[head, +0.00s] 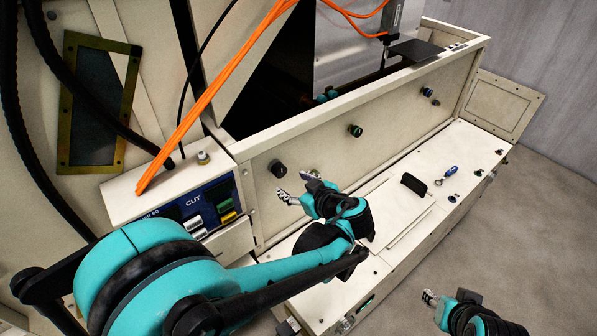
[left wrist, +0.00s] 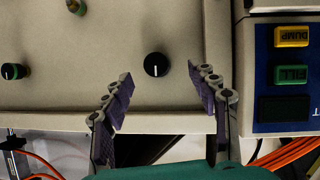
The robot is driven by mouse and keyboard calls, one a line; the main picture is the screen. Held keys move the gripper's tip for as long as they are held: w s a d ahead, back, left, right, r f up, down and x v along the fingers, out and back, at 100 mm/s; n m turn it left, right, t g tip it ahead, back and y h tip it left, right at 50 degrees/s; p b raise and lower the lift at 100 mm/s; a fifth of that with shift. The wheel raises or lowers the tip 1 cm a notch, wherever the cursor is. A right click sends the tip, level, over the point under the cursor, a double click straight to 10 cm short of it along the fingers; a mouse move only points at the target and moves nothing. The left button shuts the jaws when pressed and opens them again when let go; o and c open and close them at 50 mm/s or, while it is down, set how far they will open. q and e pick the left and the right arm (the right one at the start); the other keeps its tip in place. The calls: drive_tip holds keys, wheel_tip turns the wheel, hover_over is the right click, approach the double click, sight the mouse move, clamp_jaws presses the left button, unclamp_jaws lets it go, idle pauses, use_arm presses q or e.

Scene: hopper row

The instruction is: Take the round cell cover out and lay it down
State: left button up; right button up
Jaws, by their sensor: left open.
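My left gripper (head: 293,187) is open and empty in front of the cream upright panel. A round black knob-like piece (head: 278,168) sits on that panel just behind the fingers. In the left wrist view this black piece (left wrist: 156,64) shows between the spread fingers (left wrist: 160,76), apparently not touched by them. I cannot tell for sure whether it is the round cell cover; no other piece is plainly marked as one. More round pieces sit along the panel, one in the middle (head: 355,130) and one farther right (head: 427,91). My right gripper (head: 430,298) is low at the right, its fingers too small to judge.
A cream ledge below the panel bears a black block (head: 413,184) and a blue tag (head: 451,170). A blue control box (head: 208,208) with coloured buttons stands left of the gripper. An orange cable (head: 215,85) runs above it. The ledge has bare room around the block.

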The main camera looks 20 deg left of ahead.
sight(282, 172)
use_arm(q)
drive_tip(key=shift+n+y, duration=0.3)
drive_tip(key=shift+n, duration=0.2)
drive_tip(key=x, duration=0.2)
drive_tip(key=b+x, duration=0.1)
drive_tip(key=x, duration=0.1)
drive_tip(key=w+b+x, duration=0.1)
drive_tip(key=x, duration=0.1)
drive_tip(key=shift+r, duration=0.35)
drive_tip(key=shift+w+a+f, duration=0.15)
drive_tip(key=shift+w+a, duration=0.3)
drive_tip(key=shift+a, duration=0.05)
clamp_jaws()
drive_tip(key=shift+s, duration=0.1)
drive_tip(key=shift+d, duration=0.15)
drive_tip(key=shift+s+d, duration=0.35)
drive_tip(key=shift+d, duration=0.2)
drive_tip(key=shift+s+d, duration=0.35)
drive_tip(key=shift+d, duration=0.2)
